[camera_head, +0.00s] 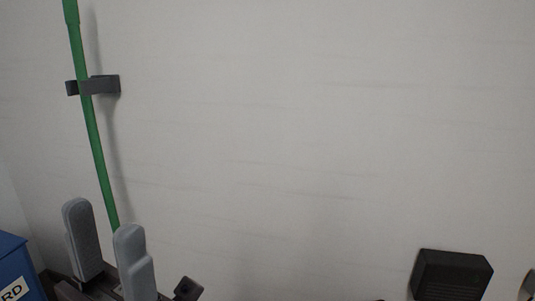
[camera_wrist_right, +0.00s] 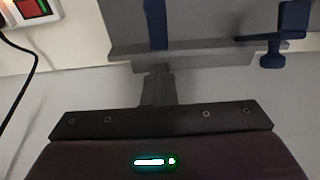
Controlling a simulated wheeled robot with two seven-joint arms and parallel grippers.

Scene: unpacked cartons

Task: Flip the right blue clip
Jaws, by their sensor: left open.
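In the right wrist view, a dark blue clip (camera_wrist_right: 292,18) is at the upper right, at the end of a flat grey panel, with a rounded knob below it. This is the right one of two blue pieces in view. The left blue piece (camera_wrist_right: 155,24) stands upright near the top middle and is cut off by the top edge. The dark body of my right gripper (camera_wrist_right: 157,85) fills the bottom, below and left of the right clip and apart from it. Its jaw state is unclear. In the head view, my left gripper (camera_head: 104,218) is open and empty, its two grey fingers apart.
A green pole (camera_head: 97,150) leans at the wall in a dark bracket (camera_head: 100,85), behind my left gripper. A blue box (camera_head: 18,262) with a white label is at the lower left. In the right wrist view, a white unit with a red panel (camera_wrist_right: 33,8) and black cable is at the upper left.

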